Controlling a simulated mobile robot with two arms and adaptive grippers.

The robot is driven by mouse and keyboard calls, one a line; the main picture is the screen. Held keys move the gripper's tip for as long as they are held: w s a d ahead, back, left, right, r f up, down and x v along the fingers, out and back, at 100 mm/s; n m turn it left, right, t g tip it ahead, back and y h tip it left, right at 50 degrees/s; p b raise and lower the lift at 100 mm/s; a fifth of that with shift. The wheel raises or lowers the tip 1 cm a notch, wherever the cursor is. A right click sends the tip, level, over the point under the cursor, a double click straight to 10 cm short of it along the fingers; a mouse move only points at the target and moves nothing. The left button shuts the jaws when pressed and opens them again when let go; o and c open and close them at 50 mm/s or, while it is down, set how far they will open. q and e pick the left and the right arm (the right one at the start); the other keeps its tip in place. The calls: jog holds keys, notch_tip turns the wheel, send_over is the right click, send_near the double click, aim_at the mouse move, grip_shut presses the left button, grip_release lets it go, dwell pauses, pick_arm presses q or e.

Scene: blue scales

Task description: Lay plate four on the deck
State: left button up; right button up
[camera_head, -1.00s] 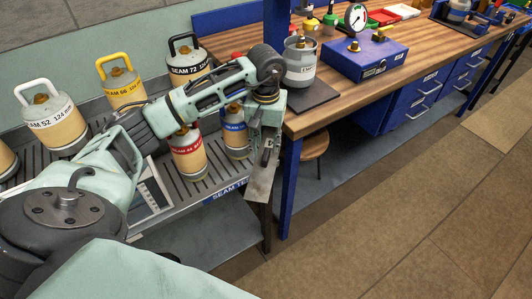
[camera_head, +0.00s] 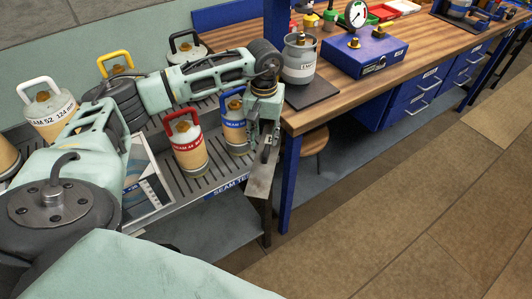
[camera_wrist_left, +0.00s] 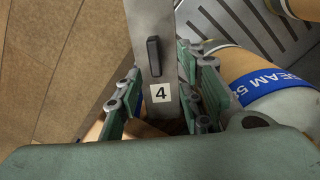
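Plate four is a narrow grey metal plate (camera_head: 261,178) with a dark handle; its "4" label shows in the left wrist view (camera_wrist_left: 161,93). My left gripper (camera_head: 264,132) is shut on it, with its fingers (camera_wrist_left: 162,105) on either side of the plate. The plate hangs tilted below the gripper, at the right end of the slotted grey deck (camera_head: 205,185). I cannot tell whether its lower part touches the deck's edge. My right gripper is not in view.
A blue-banded cylinder (camera_head: 235,131) stands close beside the gripper, and a red-handled one (camera_head: 187,148) is to its left. Other cylinders stand behind my arm. A blue post (camera_head: 289,185) and wooden workbench (camera_head: 320,115) are close on the right.

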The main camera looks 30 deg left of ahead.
aim_at(266, 150)
pick_arm(q)
jog(key=f, duration=0.1)
jog(key=f+p, duration=0.1)
jog(key=f, duration=0.1)
jog(key=d+f, duration=0.1)
jog(key=shift+s+f+p, duration=0.25)
jog(key=shift+f+p, duration=0.05)
jog(key=shift+f, duration=0.65)
grip_shut()
